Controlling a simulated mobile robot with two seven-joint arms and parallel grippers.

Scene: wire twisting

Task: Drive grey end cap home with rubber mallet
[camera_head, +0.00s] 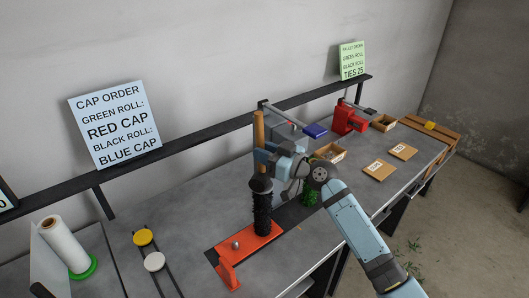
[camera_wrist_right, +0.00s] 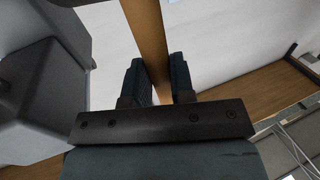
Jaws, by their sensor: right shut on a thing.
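The mallet's wooden handle (camera_head: 258,128) stands upright in my right gripper (camera_head: 262,156), which is shut on it. In the right wrist view the handle (camera_wrist_right: 149,40) passes between the two dark fingers (camera_wrist_right: 160,82). The dark mallet head (camera_head: 261,184) is at the top of an upright black bristly roll (camera_head: 263,213); I cannot tell whether they touch. The roll stands on an orange fixture (camera_head: 262,242) on the bench. No grey end cap can be made out at the roll's top; the mallet head may hide it. My left gripper is out of view.
A yellow cap (camera_head: 143,237) and a whitish cap (camera_head: 154,262) sit on dark rails at left. A white roll (camera_head: 64,246) stands beyond them. A blue sign (camera_head: 114,122) leans behind.

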